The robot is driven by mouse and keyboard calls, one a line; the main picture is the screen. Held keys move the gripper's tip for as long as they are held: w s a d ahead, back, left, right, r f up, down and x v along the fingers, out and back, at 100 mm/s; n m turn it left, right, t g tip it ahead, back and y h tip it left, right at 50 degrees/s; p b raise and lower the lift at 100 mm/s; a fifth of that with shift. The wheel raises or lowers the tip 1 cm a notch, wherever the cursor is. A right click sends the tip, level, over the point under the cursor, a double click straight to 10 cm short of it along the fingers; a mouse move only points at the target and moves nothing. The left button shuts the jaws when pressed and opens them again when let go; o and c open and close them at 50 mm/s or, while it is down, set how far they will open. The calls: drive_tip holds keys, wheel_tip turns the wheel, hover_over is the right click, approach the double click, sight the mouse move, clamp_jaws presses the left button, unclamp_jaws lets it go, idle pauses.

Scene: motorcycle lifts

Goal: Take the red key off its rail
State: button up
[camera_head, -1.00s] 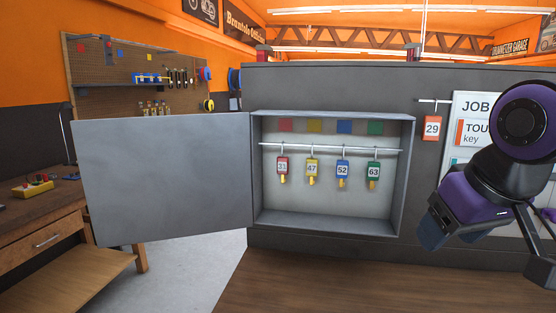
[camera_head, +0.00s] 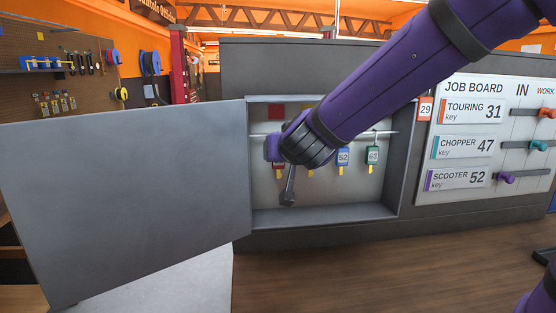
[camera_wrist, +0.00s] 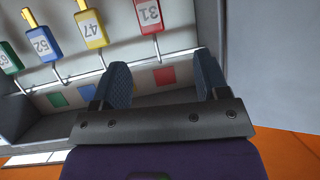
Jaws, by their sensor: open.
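The red key, tagged 31 (camera_wrist: 148,13), hangs from the rail (camera_wrist: 178,52) inside the open wall cabinet. The wrist view is upside down. In the head view only part of the red key (camera_head: 279,172) shows, mostly hidden by my arm. My gripper (camera_wrist: 162,68) is open and empty, its two fingers spread in front of the cabinet. The red tag appears between the lines of the fingers and beyond their tips, apart from them. I cannot tell the exact gap in depth.
The yellow key 47 (camera_wrist: 91,28), blue key 52 (camera_wrist: 42,43) and green key (camera_wrist: 8,60) hang beside it. The cabinet door (camera_head: 125,195) stands open at the left. The job board (camera_head: 480,150) and an orange tag 29 (camera_head: 425,109) are at the right.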

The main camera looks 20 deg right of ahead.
sight(278, 168)
drive_tip(key=shift+m+h, duration=0.3)
drive_tip(key=shift+h, duration=0.4)
drive_tip(key=shift+s+f+x, duration=0.1)
drive_tip(key=shift+f+x, duration=0.05)
drive_tip(key=shift+x, duration=1.9)
drive_tip(key=shift+s+f+x, duration=0.1)
drive_tip(key=shift+f+x, duration=0.05)
drive_tip(key=shift+x, duration=1.9)
drive_tip(key=shift+f+x, duration=0.15)
drive_tip(key=shift+x, duration=1.9)
drive_tip(key=c, duration=1)
